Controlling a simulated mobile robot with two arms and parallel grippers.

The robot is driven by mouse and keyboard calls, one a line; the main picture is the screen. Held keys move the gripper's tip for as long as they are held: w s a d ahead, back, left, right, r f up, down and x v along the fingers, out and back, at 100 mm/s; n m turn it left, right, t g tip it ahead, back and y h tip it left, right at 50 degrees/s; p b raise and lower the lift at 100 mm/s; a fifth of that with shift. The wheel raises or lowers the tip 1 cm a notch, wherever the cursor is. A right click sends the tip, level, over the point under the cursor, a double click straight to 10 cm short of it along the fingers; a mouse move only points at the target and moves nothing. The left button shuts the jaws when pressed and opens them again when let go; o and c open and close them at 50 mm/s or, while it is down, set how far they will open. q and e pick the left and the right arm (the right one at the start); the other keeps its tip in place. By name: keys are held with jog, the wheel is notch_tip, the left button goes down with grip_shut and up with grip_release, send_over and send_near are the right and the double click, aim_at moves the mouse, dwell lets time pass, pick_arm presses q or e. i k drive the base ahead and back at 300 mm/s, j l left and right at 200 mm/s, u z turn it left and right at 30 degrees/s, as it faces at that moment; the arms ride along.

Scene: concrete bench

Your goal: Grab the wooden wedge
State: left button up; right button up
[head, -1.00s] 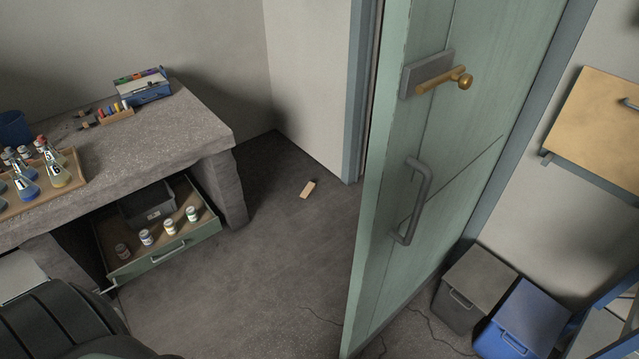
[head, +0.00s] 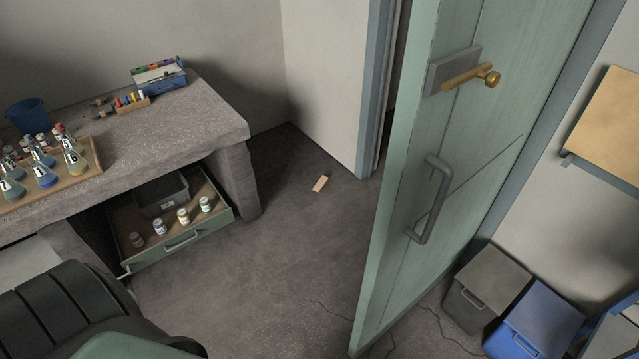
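The wooden wedge (head: 321,183) is a small, light tan block. It lies on the dark floor, in the gap between the bench's right leg and the green door, near the door frame. Nothing touches it. Neither of my grippers shows in the head view.
The green door (head: 432,180) stands open to the right of the wedge. The concrete bench (head: 190,130) with an open drawer (head: 210,222) is at left. A grey bin (head: 487,285) and a blue bin (head: 538,320) stand at lower right. The floor in the middle is clear.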

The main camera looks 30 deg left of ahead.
aim_at(323, 181)
jog(key=i+j, duration=0.1)
jog(key=j, duration=0.25)
jog(key=i+j, duration=0.1)
jog(key=j, duration=0.25)
jog(key=i+j+u, duration=0.1)
jog(key=j, duration=0.25)
jog(key=i+j, duration=0.15)
jog(key=j, duration=0.2)
jog(key=i+j, duration=0.15)
jog(key=j, duration=0.2)
jog(key=i+j, duration=0.1)
jog(key=j, duration=0.25)
jog(key=u, duration=0.05)
